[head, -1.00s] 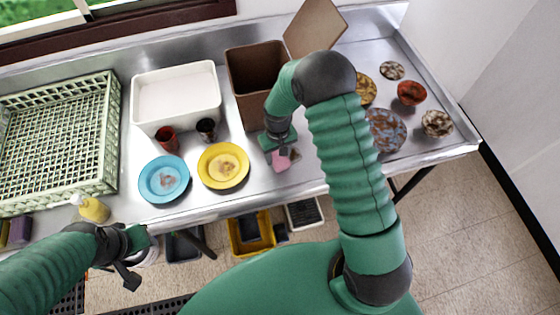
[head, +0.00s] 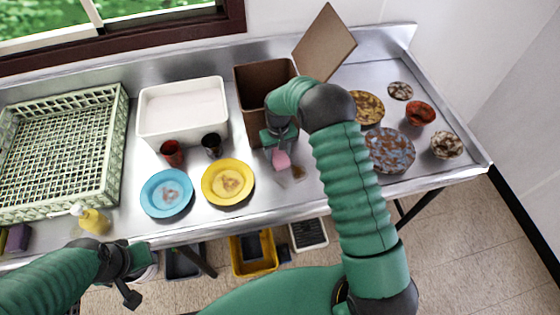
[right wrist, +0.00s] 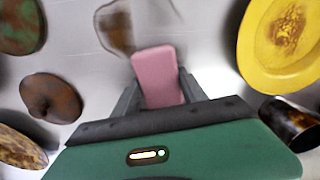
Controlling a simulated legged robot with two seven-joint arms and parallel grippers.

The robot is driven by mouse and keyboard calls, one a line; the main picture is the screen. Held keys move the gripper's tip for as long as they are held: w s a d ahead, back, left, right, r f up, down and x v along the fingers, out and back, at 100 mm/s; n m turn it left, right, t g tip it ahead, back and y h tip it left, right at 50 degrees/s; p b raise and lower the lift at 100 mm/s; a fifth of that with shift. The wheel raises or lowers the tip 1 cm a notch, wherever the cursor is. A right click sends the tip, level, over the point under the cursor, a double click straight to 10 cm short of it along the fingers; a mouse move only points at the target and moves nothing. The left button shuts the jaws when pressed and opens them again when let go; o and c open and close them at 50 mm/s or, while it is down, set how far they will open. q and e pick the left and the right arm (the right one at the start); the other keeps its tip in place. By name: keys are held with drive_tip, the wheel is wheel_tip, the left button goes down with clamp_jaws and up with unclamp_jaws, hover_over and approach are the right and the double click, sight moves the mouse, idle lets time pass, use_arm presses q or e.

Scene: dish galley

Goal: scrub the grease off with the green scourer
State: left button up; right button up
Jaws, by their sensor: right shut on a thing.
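My right gripper (head: 281,148) is shut on a pink block (head: 281,161), which looks like a sponge. It also shows between the fingers in the right wrist view (right wrist: 158,76). A brown grease patch (head: 298,172) lies on the steel bench just in front and to the right of the block; the wrist view shows it as a brownish smear (right wrist: 116,28) beyond the block's tip. I cannot tell whether the block touches the bench. No clearly green scourer shows; a purple block (head: 18,237) stands at the far left edge. My left gripper (head: 142,277) looks open and empty at the bench's front edge.
A yellow plate (head: 212,190) and blue plate (head: 150,200) lie left, with two cups (head: 172,153) behind. A brown bin (head: 242,95), white tub (head: 145,120), green rack (head: 112,150) and yellow bottle (head: 95,221) stand around. Dirty dishes (head: 391,150) lie right.

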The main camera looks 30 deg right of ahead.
drive_tip(key=shift+w+f, duration=0.1)
drive_tip(key=shift+w, duration=0.1)
drive_tip(key=shift+w+d+r+p, duration=0.1)
drive_tip(key=shift+w+r+p, duration=0.05)
drive_tip(key=shift+r+p, duration=2.55)
drive_tip(key=shift+r+b, duration=0.5)
drive_tip(key=shift+r, duration=0.15)
wheel_tip(320, 180, up, 3)
drive_tip(key=shift+w+f+p, duration=0.1)
drive_tip(key=shift+p, duration=1.05)
